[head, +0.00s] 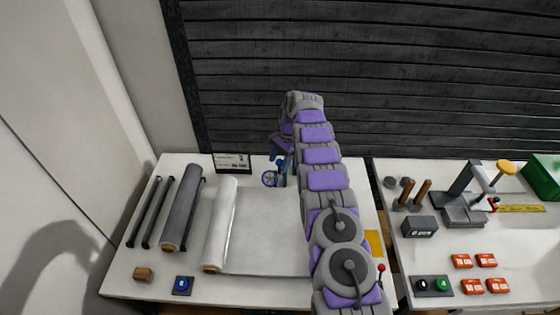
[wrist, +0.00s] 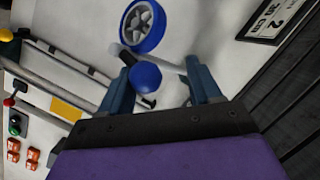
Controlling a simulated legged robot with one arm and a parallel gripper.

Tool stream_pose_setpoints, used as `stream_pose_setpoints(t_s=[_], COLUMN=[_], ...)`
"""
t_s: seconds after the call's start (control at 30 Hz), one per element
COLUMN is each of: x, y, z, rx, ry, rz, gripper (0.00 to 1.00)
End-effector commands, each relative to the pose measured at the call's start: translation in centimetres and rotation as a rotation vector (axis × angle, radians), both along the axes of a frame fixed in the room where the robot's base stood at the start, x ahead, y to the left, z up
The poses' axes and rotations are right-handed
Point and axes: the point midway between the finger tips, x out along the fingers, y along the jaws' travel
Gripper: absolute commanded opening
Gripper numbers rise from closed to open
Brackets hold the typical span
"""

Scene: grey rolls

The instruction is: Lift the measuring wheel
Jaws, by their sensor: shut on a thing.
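The measuring wheel (wrist: 143,26) has a blue rim, a pale hub with spokes, a grey shaft and a round blue knob. In the head view, its wheel (head: 270,179) shows near the back edge of the left table. My gripper (wrist: 158,64) is shut on the measuring wheel at its shaft and knob, with a blue finger on each side. In the head view, my gripper (head: 281,166) is partly hidden behind my arm. I cannot tell whether the wheel touches the table.
A white roll (head: 220,226), a grey roll (head: 182,207) and dark rods lie on the left table. A small sign (head: 233,162) stands at its back edge, beside the wheel. A wooden block (head: 144,274) sits in front. A slatted dark wall (head: 400,80) rises behind.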

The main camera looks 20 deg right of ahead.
Motion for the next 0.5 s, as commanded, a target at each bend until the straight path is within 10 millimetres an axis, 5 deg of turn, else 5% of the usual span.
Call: stream_pose_setpoints(t_s=[0.5], x=[-0.58], y=[0.63], z=[0.97], rx=[0.001], ry=[-0.003], rz=[0.003], gripper=[0.58])
